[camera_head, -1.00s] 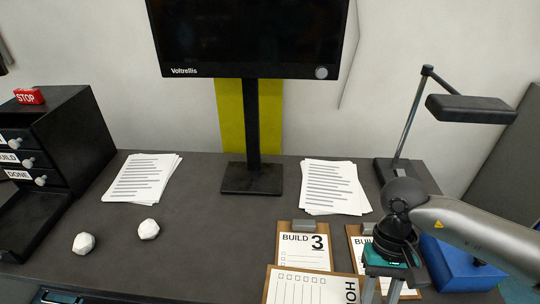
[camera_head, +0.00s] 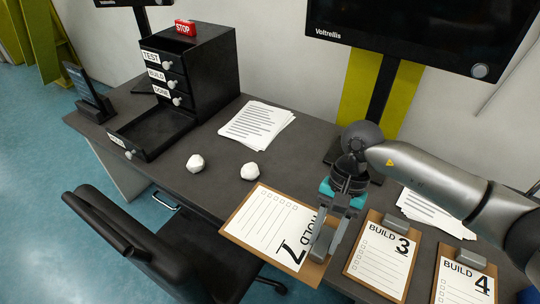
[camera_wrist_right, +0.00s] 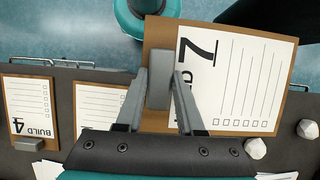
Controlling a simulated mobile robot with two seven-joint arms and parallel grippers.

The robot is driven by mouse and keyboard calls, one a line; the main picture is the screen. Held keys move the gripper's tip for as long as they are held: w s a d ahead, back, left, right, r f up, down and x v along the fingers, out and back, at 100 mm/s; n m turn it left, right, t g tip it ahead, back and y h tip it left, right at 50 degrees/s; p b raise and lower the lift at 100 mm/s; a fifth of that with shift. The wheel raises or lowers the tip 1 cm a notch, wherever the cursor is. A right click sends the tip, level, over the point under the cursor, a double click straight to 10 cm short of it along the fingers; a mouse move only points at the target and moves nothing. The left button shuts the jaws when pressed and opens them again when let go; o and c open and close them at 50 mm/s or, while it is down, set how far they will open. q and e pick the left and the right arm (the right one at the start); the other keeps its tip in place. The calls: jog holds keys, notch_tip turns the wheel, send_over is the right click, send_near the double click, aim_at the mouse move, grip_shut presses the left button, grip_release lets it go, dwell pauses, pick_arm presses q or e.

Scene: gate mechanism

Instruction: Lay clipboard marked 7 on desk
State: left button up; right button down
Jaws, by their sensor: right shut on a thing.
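The clipboard marked 7 (camera_head: 265,228) is a brown board with a white HOLD sheet. My right gripper (camera_head: 325,242) is shut on its metal clip end, and the board reaches left from the fingers. The board lies across the desk's front edge in the picture, partly out over the floor and chair side. Whether it touches the desk (camera_head: 205,182) I cannot tell. In the right wrist view the clipboard (camera_wrist_right: 245,85) extends right from the fingers (camera_wrist_right: 160,85), which sit either side of the clip. My left gripper is not in view.
Clipboards BUILD 3 (camera_head: 378,262) and BUILD 4 (camera_head: 465,285) lie to the right. Two white faceted lumps (camera_head: 195,163) (camera_head: 250,171) and a paper stack (camera_head: 257,124) lie behind. A black drawer unit (camera_head: 212,75) has its lowest drawer open. A chair (camera_head: 150,240) stands in front.

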aim_at(305, 218)
jog(key=w+a+m, duration=0.1)
jog(key=m, duration=0.1)
jog(key=w+r+m+t+y, duration=0.1)
jog(key=m, duration=0.1)
jog(key=w+a+m+t, duration=0.1)
jog(key=m, duration=0.1)
jog(key=shift+w+a+r+m+y+p, duration=0.2)
jog(key=shift+a+m+y+p, duration=0.1)
jog(key=shift+a+y+p, duration=0.1)
jog(key=w+m+t, duration=0.1)
jog(key=m, duration=0.1)
jog(key=w+r+m+t, duration=0.1)
jog(key=m, duration=0.2)
jog(key=w+m+t+p, duration=0.1)
jog(key=m, duration=0.1)
jog(key=shift+w+r+m, duration=0.2)
jog(key=shift+r+m, duration=0.1)
jog(key=shift+r, duration=0.05)
jog(key=m, duration=0.1)
jog(key=w+m+t, duration=0.1)
jog(key=m, duration=0.1)
jog(key=shift+w+d+r+m+t, duration=0.25)
jog(key=shift+w+d+m+t, duration=0.05)
jog(key=shift+w+m, duration=0.1)
notch_tip(305, 218, down, 15)
jog(key=shift+r+b, duration=0.1)
jog(key=shift+b, duration=1.05)
jog(key=shift+f+b, duration=0.65)
jog(key=shift+f, duration=1.9)
